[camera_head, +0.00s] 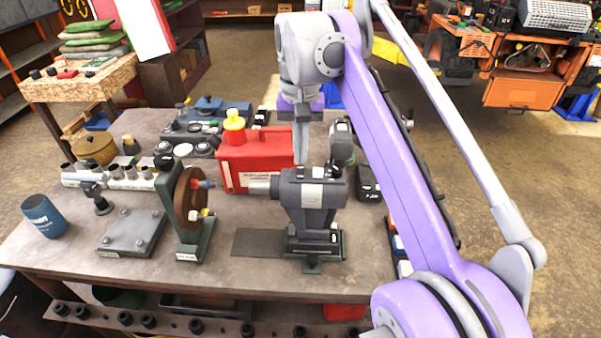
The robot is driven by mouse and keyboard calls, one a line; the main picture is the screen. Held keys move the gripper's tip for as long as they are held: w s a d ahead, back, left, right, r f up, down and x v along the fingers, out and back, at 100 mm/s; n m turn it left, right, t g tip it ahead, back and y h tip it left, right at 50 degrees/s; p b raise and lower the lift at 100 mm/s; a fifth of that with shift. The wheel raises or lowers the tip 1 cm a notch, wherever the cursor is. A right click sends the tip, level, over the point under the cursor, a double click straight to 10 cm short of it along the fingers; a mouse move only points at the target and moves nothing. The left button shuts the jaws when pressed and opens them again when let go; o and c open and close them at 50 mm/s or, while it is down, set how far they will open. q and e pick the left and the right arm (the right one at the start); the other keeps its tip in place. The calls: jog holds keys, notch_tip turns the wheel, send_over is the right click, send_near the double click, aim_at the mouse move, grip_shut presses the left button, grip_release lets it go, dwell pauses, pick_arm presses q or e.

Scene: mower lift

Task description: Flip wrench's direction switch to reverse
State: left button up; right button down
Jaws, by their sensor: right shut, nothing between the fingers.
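The wrench (312,192) is a dark grey power tool with a light nose pointing left. It rests in a green-based stand (315,240) near the front middle of the workbench (130,270). My right gripper (301,158) hangs from above, pointing down, with its fingers together and empty. Its tips appear just above the top of the wrench body; I cannot tell whether they touch it. The direction switch is too small to make out, so its setting cannot be read. My left gripper is not in view.
A red fuel can (255,155) with a yellow cap stands behind the wrench's nose. A brown disc on a green bracket (190,210) faces the nose from the left. A blue cup (45,215) stands at far left. An orange mower (525,90) is at back right.

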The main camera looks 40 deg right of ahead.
aim_at(301, 168)
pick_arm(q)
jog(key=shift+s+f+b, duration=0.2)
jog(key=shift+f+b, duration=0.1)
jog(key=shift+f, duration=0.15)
pick_arm(e)
jog(key=shift+f, duration=0.75)
jog(key=shift+r+p, duration=0.65)
jog(key=shift+r, duration=0.3)
jog(key=shift+r+p, duration=1.6)
jog(key=shift+r, duration=1.05)
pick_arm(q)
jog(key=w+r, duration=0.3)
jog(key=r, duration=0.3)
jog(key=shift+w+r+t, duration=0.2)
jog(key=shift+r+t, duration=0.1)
pick_arm(e)
jog(key=shift+w+f, duration=0.1)
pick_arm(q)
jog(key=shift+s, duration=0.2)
pick_arm(e)
jog(key=shift+s, duration=0.2)
